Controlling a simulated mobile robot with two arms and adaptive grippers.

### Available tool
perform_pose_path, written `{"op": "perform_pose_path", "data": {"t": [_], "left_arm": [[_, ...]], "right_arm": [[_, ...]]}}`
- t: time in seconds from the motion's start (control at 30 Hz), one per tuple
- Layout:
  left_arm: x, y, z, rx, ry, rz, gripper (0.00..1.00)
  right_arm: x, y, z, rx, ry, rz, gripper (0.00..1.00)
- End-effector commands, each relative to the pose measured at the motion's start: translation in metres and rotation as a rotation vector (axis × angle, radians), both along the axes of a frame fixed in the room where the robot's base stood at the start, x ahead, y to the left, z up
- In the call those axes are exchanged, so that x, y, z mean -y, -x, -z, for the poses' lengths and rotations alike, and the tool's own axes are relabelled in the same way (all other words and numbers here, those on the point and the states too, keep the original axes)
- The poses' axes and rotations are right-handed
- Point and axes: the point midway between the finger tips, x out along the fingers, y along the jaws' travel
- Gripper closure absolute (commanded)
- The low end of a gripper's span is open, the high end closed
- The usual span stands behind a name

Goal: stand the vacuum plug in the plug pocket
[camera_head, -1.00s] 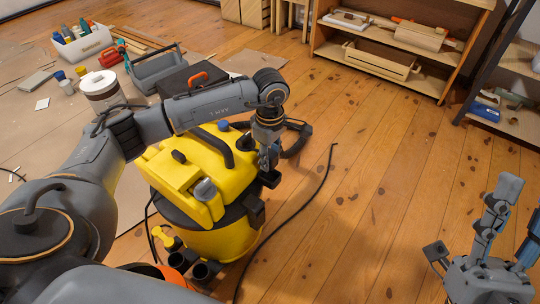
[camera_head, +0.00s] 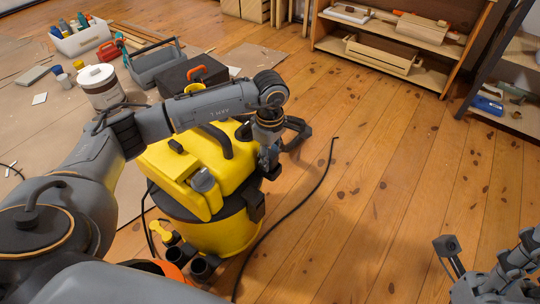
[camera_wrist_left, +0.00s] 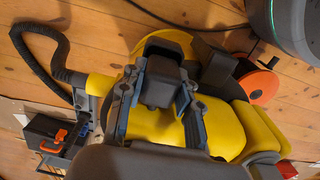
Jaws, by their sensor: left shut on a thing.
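The yellow and black vacuum (camera_head: 205,175) stands on the wooden floor. My left gripper (camera_head: 268,163) is at its right side. In the left wrist view my left gripper (camera_wrist_left: 160,105) is shut on a black block, the vacuum plug (camera_wrist_left: 163,82), held over the yellow body. In the head view the plug is mostly hidden by the fingers. A black bracket (camera_head: 256,206) on the vacuum's right side looks like the plug pocket; its opening is not clear. The plug appears outside it. My right gripper (camera_head: 487,262) is at the lower right, fingers apart and empty, partly cut off.
A black cord (camera_head: 318,188) curves over the floor right of the vacuum. The black hose (camera_head: 297,130) lies behind my left gripper. A black toolbox (camera_head: 195,75) and a grey caddy (camera_head: 155,65) stand behind. The floor to the right is clear up to the shelf (camera_head: 385,50).

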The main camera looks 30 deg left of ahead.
Motion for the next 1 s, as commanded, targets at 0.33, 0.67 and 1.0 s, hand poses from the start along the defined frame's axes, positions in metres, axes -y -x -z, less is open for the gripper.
{"op": "perform_pose_path", "data": {"t": [0.33,0.67,1.0], "left_arm": [[0.000,0.000,0.001,0.000,0.000,0.000,0.59],[0.000,0.000,0.001,0.000,0.000,0.000,0.41],[0.000,-0.001,-0.036,0.006,0.000,-0.001,0.41]], "right_arm": [[0.000,0.001,0.000,0.003,-0.001,0.000,0.62],[0.000,0.001,0.000,0.003,-0.001,0.000,0.62],[0.000,0.001,0.000,0.003,-0.001,0.000,0.62]]}}
